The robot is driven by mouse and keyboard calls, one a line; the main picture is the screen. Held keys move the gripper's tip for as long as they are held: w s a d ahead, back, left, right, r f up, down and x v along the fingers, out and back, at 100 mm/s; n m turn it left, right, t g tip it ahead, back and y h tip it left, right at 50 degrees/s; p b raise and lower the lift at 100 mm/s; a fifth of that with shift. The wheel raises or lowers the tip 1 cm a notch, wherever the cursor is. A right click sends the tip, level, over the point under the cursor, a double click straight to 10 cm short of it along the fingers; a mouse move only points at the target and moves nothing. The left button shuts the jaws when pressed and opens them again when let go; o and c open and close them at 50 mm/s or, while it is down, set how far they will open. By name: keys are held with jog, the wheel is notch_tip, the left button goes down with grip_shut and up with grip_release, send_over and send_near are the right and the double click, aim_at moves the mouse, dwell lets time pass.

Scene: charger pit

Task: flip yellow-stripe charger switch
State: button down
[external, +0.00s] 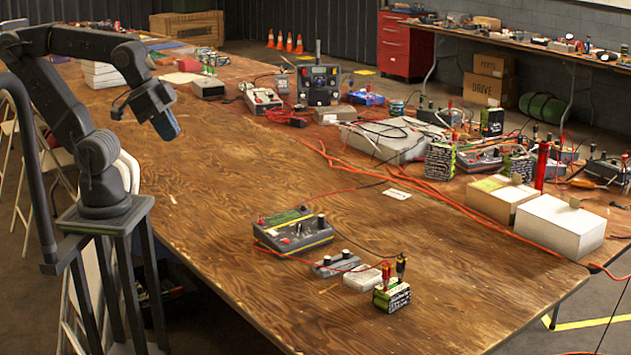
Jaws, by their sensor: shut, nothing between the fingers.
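My gripper (168,128) is shut and empty. It hangs in the air above the table's left side, up and to the left of the charger and well apart from it.
Grey blocks (336,265) and a green-black battery (391,296) with leads lie right of the charger. Orange cables (440,197) cross the table. White boxes (556,225) and several electrical devices crowd the right side and back. The wooden table (230,180) is clear between my arm and the charger.

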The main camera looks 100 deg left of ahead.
jog(key=n+g, duration=0.6)
jog(key=n, duration=0.3)
send_over(274, 233)
notch_tip(274, 233, down, 15)
jog(key=shift+w+d+f, duration=0.15)
jog(key=shift+w+f, duration=0.3)
jog(key=shift+f, duration=0.1)
jog(key=f, duration=1.4)
jog(key=shift+s+a, duration=0.2)
jog(key=shift+s, duration=0.15)
